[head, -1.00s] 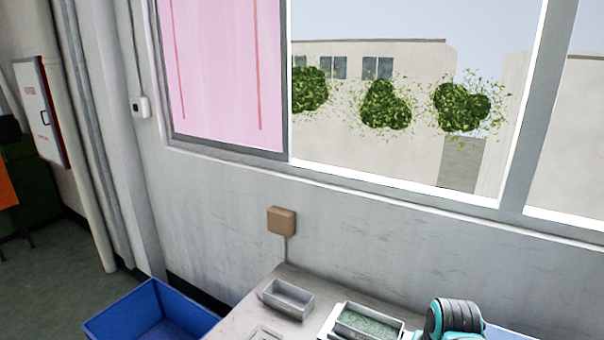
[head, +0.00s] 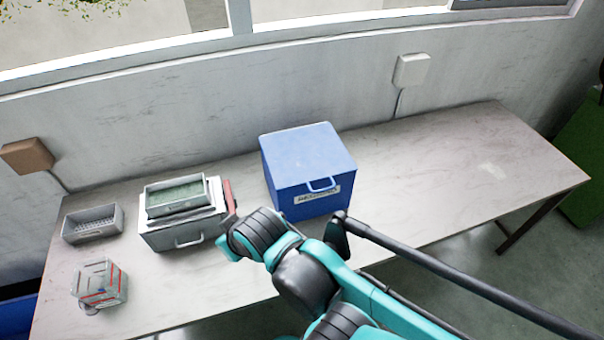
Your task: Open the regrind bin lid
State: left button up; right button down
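A blue box (head: 304,152) with a flat closed lid stands on the table against the wall, in the middle of the head view. Its front has a handle (head: 321,185) and a white label too small to read; I take it for the regrind bin. My teal and black arm (head: 310,275) reaches up from the bottom of the view, in front of and below the box. I see no gap between lid and body. I cannot make out gripper fingers on either arm in this view.
The table (head: 450,170) is clear right of the box. To its left are a small machine or case (head: 185,236) with a green-filled tray on top, a grey tray (head: 93,224) and a clear container with red edges (head: 100,284). A wall box (head: 412,69) hangs behind.

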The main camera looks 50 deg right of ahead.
aim_at(307, 154)
jog(key=z, duration=1.65)
jog(key=j+z, duration=0.15)
jog(key=z, duration=0.2)
jog(key=j+z, duration=0.15)
jog(key=z, duration=0.2)
jog(key=j+z, duration=0.15)
jog(key=z, duration=0.25)
